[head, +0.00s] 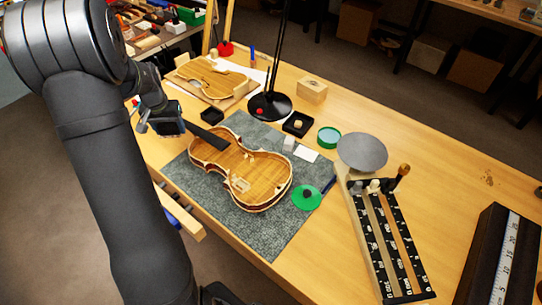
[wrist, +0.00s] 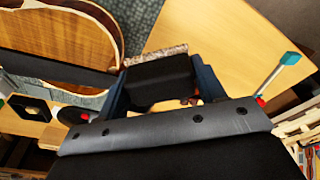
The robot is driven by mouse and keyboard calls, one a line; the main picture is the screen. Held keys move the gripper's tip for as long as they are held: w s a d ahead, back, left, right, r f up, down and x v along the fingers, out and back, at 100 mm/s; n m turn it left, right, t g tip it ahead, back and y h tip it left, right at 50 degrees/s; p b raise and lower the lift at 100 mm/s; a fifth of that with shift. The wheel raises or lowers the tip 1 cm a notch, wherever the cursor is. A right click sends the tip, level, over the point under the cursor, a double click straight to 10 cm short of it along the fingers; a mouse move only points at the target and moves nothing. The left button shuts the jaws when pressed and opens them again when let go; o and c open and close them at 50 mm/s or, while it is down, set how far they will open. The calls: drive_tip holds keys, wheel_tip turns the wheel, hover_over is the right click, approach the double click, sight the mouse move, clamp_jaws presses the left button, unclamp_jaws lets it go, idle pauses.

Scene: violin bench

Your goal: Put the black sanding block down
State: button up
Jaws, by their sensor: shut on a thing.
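The black sanding block (wrist: 160,78) is between the fingers of my gripper (wrist: 160,72) in the wrist view, and the gripper is shut on it. A speckled brownish strip shows along the block's far edge. In the head view my gripper (head: 165,122) is in the air by the left edge of the bench, left of the violin (head: 240,172). The block is hard to make out there. The violin lies on the grey mat (head: 190,193), and its black fingerboard also shows in the wrist view (wrist: 50,66).
A small black tray (head: 212,116) and a black lamp base (head: 270,106) stand behind the violin. A wooden violin plate (head: 210,80) lies at the back left. A green disc (head: 306,198) and a tool rack (head: 385,240) are to the right. Bare bench (head: 430,150) shows at right.

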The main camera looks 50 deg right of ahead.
drive_tip(key=s+d+m, duration=0.2)
drive_tip(key=s+d, duration=0.5)
drive_tip(key=s, duration=0.2)
drive_tip(key=s+d+r+m, duration=0.1)
drive_tip(key=s+d+m, duration=0.1)
drive_tip(key=s+d, duration=0.6)
drive_tip(key=s+d+m+g, duration=0.1)
drive_tip(key=s+d+m, duration=0.1)
drive_tip(key=s+d, duration=0.6)
drive_tip(key=shift+s+d+r+m, duration=0.15)
drive_tip(key=shift+s+m, duration=0.15)
drive_tip(key=shift+s, duration=1.05)
drive_tip(key=m, duration=0.2)
hover_over(312, 158)
drive_tip(key=shift+a, duration=0.35)
wheel_tip(312, 158, down, 10)
drive_tip(key=shift+r, duration=0.2)
drive_tip(key=shift+f, duration=0.1)
drive_tip(key=shift+f, duration=0.35)
